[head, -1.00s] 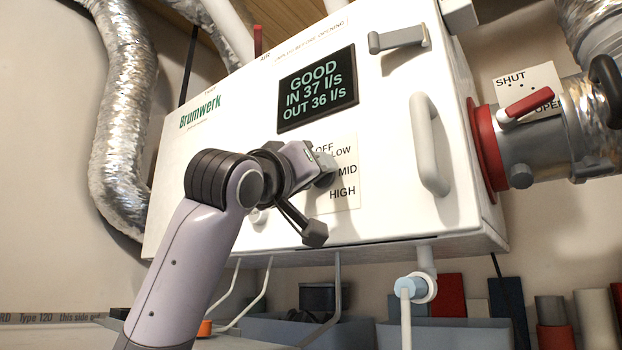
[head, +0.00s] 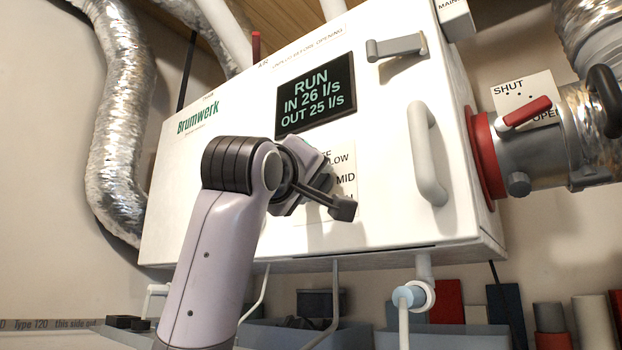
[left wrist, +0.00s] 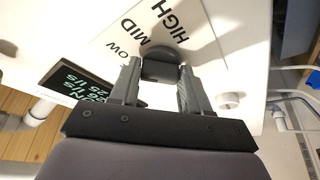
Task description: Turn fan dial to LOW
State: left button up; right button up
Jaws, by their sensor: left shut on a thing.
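The fan unit (head: 400,215) is a white box with a label plate (head: 343,185) on its front, on which LOW and MID can be read in the head view. The fan dial (left wrist: 162,68) is a dark knob, seen between my fingers in the left wrist view beside HIGH, MID and partly covered LOW. My left gripper (left wrist: 162,76) is shut on the dial. In the head view my left gripper (head: 312,162) hides the dial, so its pointer cannot be made out. The display (head: 316,95) reads RUN, IN 26 l/s, OUT 25 l/s. My right gripper is out of view.
A grey handle (head: 427,155) and a latch (head: 397,45) stick out from the box front, right of my gripper. A red valve lever (head: 527,111) sits on the right pipe. Foil ducts (head: 118,130) run on the left. Bins and tubes stand below.

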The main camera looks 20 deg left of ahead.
pick_arm(q)
jog(key=shift+r, duration=0.1)
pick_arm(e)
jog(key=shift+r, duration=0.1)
pick_arm(q)
jog(key=o, duration=1)
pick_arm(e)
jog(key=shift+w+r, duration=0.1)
pick_arm(q)
jog(key=b+v, duration=0.2)
jog(key=v, duration=0.5)
jog(key=shift+s+a+b, duration=0.1)
jog(key=shift+s+b, duration=0.05)
jog(key=shift+b, duration=0.2)
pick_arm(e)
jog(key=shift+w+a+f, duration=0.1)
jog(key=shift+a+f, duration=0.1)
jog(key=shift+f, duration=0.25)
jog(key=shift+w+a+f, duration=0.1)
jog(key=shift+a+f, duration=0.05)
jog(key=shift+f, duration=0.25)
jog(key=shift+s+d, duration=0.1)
